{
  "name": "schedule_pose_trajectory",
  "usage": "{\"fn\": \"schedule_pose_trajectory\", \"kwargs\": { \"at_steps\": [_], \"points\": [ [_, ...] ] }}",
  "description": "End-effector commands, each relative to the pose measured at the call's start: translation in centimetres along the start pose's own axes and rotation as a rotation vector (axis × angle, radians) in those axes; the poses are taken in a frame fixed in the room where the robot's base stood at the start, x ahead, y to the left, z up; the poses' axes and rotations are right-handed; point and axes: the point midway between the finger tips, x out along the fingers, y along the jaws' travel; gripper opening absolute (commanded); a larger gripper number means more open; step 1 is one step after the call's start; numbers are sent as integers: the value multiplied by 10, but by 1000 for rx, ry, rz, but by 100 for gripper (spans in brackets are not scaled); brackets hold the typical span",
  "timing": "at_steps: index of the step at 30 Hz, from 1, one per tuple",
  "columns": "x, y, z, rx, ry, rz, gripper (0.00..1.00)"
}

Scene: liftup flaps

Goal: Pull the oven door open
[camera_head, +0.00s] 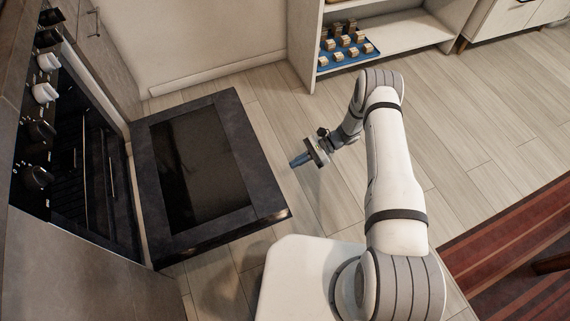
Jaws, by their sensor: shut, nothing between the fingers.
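The oven door (240,150) is a dark panel with a black glass pane. It is swung down and lies about flat in front of the oven (95,185), whose dark cavity with racks shows at the left. My gripper (294,163) is just right of the door's outer edge, apart from it in the picture. Its blue-grey fingers point left toward the door. They are shut with nothing between them. The door's handle cannot be made out clearly.
Knobs (46,63) line the oven's front panel. A shelf unit (400,38) at the back holds a blue tray (326,66) with several small blocks. A red striped rug (520,260) lies at lower right. Wooden floor is clear right of my arm.

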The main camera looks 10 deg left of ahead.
Motion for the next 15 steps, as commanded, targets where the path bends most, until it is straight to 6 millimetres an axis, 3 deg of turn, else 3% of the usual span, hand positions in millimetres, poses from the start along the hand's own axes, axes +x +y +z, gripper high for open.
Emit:
{"fn": "schedule_pose_trajectory", "kwargs": {
  "at_steps": [13,15],
  "points": [
    [94,2,-4,-2,2,6,0],
    [86,0,9,-4,4,0,0]
  ]
}}
